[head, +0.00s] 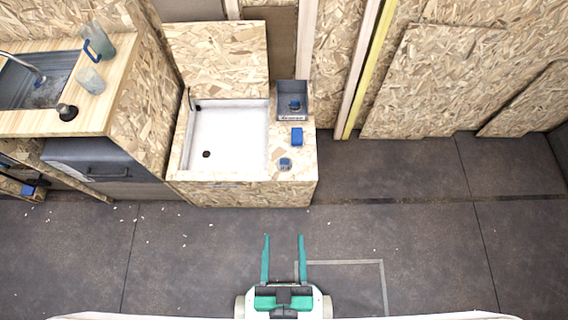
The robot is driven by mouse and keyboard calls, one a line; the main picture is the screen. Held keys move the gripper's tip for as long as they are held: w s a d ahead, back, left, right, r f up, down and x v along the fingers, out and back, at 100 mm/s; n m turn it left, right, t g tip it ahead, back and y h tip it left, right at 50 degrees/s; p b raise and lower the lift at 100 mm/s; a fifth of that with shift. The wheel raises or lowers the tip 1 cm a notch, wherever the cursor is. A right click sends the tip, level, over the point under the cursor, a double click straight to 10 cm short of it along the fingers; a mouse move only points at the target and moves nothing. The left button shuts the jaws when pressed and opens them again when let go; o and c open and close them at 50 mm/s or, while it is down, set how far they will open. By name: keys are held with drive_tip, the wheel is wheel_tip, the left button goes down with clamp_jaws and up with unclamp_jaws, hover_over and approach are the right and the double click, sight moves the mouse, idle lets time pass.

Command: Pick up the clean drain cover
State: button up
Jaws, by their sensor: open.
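A small round grey item with a bluish tint (285,164) lies on the right ledge of the chipboard box, near its front edge. It looks like a drain cover, but it is too small to tell for sure or to see whether it is clean. A grey bin (293,115) with an unreadable label stands at the back of the same ledge. A small blue and dark item (294,105) lies in it; I cannot tell what it is. My gripper (284,238) is open and empty over the floor in front of the box, apart from everything.
A blue block (297,137) lies between the bin and the round item. The box holds a white basin (230,130) with a dark drain hole; its lid (220,55) stands raised. A wooden counter (110,70) with sink is at left. The floor is mostly clear.

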drive_tip(key=w+f, duration=0.5)
drive_tip(key=f, duration=0.6)
drive_tip(key=g, duration=0.3)
approach(285, 161)
drive_tip(key=shift+x, duration=5.35)
drive_tip(key=shift+a+f, duration=0.1)
drive_tip(key=shift+f, duration=0.05)
drive_tip(key=c, duration=1.2)
drive_tip(key=shift+o, duration=0.2)
drive_tip(key=shift+r, duration=0.2)
